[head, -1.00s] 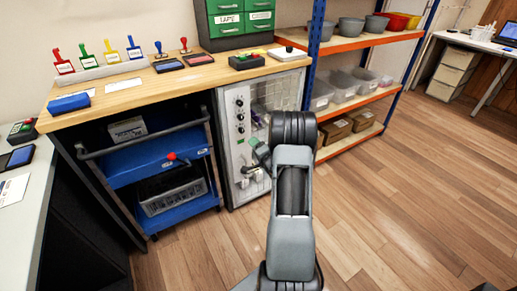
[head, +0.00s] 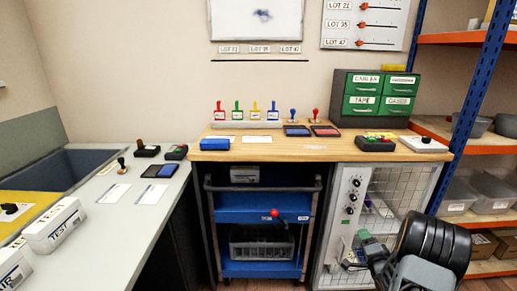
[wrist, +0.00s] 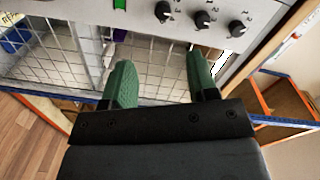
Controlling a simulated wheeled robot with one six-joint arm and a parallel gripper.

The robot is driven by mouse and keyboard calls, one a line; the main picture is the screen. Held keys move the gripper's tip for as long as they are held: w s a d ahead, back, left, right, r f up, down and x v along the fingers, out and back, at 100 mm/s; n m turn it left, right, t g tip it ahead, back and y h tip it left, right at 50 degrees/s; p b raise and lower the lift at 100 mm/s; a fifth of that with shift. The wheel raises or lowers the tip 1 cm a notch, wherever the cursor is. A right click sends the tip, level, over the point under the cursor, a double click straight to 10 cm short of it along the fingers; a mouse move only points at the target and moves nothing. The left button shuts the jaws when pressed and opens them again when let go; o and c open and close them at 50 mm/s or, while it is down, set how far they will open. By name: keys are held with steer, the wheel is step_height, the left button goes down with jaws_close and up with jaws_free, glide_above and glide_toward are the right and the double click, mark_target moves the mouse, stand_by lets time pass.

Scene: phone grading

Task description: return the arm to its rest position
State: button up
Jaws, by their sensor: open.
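My arm shows at the lower right of the head view, folded in front of the grey wire-mesh cabinet (head: 400,185). My gripper (wrist: 161,78) is open and empty in the wrist view, its two green fingers apart with only mesh and a grey panel behind them. In the head view my gripper (head: 362,250) shows small, partly covered by my dark wrist and arm links. Whether a finger touches the cabinet cannot be told.
The wooden bench (head: 270,152) holds stamps, ink pads and a green drawer unit (head: 376,98). A blue cart (head: 262,215) stands under it. A grey counter (head: 130,215) is at left, a shelf rack (head: 480,130) at right. Black knobs (wrist: 203,20) sit close ahead of my gripper.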

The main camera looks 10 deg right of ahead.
steer(key=s+d+f+n+g+h+p, duration=0.1)
steer(key=s+f+n+g+h, duration=0.15)
steer(key=s+f+g, duration=0.45)
steer(key=s+a+r+n+g+y+p, duration=0.1)
steer(key=s+a+r+n+g+p, duration=0.1)
steer(key=s+a+r+n+p, duration=0.2)
steer(key=s+a+r+n+g+y+p, duration=0.2)
steer(key=s+a+r+n+p, duration=0.2)
steer(key=a+r+p, duration=0.6)
steer(key=s+a+r+n+g+y+p, duration=0.2)
steer(key=s+a+r+n+p, duration=0.3)
steer(key=a+r, duration=1.1)
step_height(320, 180, up, 13)
steer(key=shift+s+a+r+g+p, duration=0.25)
steer(key=shift+s+g+p, duration=0.15)
steer(key=shift+p, duration=0.85)
